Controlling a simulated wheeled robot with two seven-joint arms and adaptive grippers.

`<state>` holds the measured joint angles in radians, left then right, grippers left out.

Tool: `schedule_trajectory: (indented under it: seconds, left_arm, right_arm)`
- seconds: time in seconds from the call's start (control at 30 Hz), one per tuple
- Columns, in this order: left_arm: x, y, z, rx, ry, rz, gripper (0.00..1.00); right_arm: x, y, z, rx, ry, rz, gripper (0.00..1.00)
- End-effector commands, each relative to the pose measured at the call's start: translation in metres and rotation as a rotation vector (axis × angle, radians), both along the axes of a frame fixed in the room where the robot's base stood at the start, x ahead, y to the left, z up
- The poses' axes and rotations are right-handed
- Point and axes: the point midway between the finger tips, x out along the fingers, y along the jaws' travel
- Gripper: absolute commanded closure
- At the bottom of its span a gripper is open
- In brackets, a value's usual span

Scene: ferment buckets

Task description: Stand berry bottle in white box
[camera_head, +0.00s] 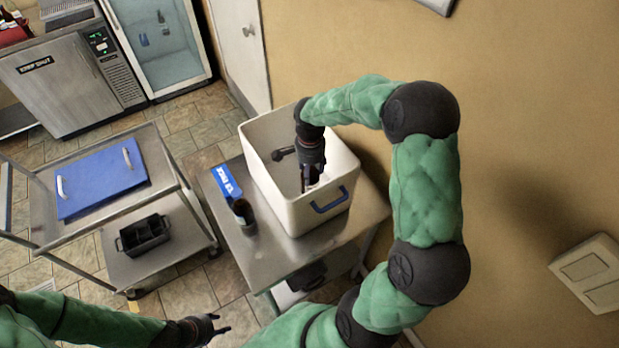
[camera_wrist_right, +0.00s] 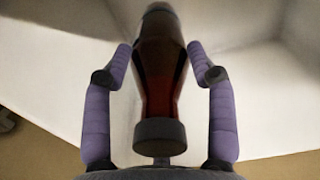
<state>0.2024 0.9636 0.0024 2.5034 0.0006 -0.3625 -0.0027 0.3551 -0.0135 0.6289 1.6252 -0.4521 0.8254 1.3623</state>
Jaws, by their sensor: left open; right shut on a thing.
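The white box (camera_head: 268,192), with a blue handle, stands open on the steel table. My right gripper (camera_head: 310,178) reaches down into it from above. In the right wrist view my right gripper (camera_wrist_right: 163,75) is shut on a dark red berry bottle (camera_wrist_right: 161,85), its grey end toward the camera. White box walls (camera_wrist_right: 245,60) surround the bottle there. Whether its far end touches the box floor cannot be told. In the head view the gripper mostly hides the bottle. My left gripper (camera_head: 207,328) is open and empty at the bottom, away from the box.
A dark object (camera_head: 282,154) shows inside the box, left of my gripper. A cart (camera_head: 170,187) holds a blue lid and black bin.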

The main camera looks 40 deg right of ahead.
Motion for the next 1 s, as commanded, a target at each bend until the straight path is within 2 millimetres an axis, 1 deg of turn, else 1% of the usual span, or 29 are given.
schedule_trajectory:
  seconds: [0.1, 0.23, 0.3, 0.53, 0.67, 0.7, 0.77, 1.0]
  left_arm:
    - [0.0, 0.0, -0.002, 0.0, 0.0, 0.0, 0.56]
    - [0.0, 0.0, -0.004, 0.0, 0.0, 0.0, 0.56]
    - [0.0, 0.0, -0.004, 0.0, 0.0, 0.0, 0.56]
    - [0.0, 0.0, -0.004, 0.0, 0.0, 0.0, 0.56]
    - [0.0, 0.0, -0.008, 0.0, 0.0, 0.0, 0.56]
    - [0.0, 0.0, -0.007, 0.0, 0.0, 0.0, 0.56]
    - [0.0, 0.0, -0.007, 0.0, 0.0, 0.0, 0.56]
    - [0.0, 0.0, -0.007, 0.0, 0.0, 0.0, 0.56]
  right_arm:
    - [0.0, 0.0, -0.019, 0.001, 0.002, 0.001, 1.0]
    - [0.0, 0.0, -0.035, 0.0, 0.001, 0.0, 1.0]
    - [0.001, 0.0, -0.038, 0.0, -0.001, -0.001, 1.0]
    - [0.001, 0.0, -0.038, -0.001, -0.002, 0.0, 1.0]
    - [0.001, 0.0, -0.041, -0.001, -0.002, 0.0, 1.0]
    - [0.0, 0.0, -0.042, 0.001, 0.001, 0.001, 0.37]
    - [0.0, 0.0, -0.042, 0.001, 0.001, 0.001, 0.2]
    - [0.0, 0.0, -0.042, 0.001, 0.001, 0.001, 0.19]
